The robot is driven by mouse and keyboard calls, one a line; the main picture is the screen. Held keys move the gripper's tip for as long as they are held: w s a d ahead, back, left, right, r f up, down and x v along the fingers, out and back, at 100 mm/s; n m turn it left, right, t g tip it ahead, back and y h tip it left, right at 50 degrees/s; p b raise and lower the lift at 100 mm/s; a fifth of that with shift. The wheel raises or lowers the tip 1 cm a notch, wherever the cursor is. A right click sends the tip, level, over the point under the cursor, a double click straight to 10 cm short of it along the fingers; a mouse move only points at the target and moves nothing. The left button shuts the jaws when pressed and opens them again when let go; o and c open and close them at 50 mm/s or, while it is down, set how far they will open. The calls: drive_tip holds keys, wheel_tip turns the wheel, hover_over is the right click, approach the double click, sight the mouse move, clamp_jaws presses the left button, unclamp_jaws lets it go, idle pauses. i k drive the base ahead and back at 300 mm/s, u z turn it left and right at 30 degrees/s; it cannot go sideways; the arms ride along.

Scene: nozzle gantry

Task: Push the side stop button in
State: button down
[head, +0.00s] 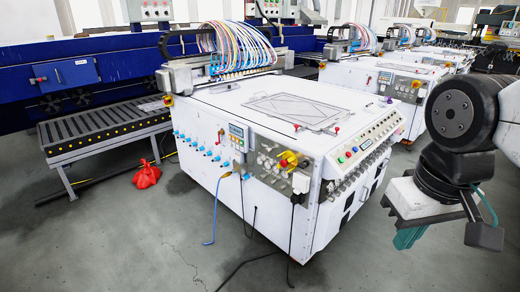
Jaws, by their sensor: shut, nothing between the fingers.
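The white machine (205,185) stands in the middle of the head view. A red stop button on a yellow base (168,100) sits at its left end, below the gantry. A red and yellow switch (290,158) is on the front panel near the right corner. I cannot tell for sure which of these is the side stop button. My gripper (408,238), with teal fingers, hangs at the right of the view, shut and empty. It is apart from the machine and from both red controls.
A roller conveyor (105,128) stands at the left, with a red bag (146,174) on the floor beside it. A blue cable (214,210) and black cables hang from the machine to the floor. The grey floor in front is mostly clear. More machines (370,78) stand behind.

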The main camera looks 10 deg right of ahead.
sight(284, 164)
drive_tip(key=i, duration=1.05)
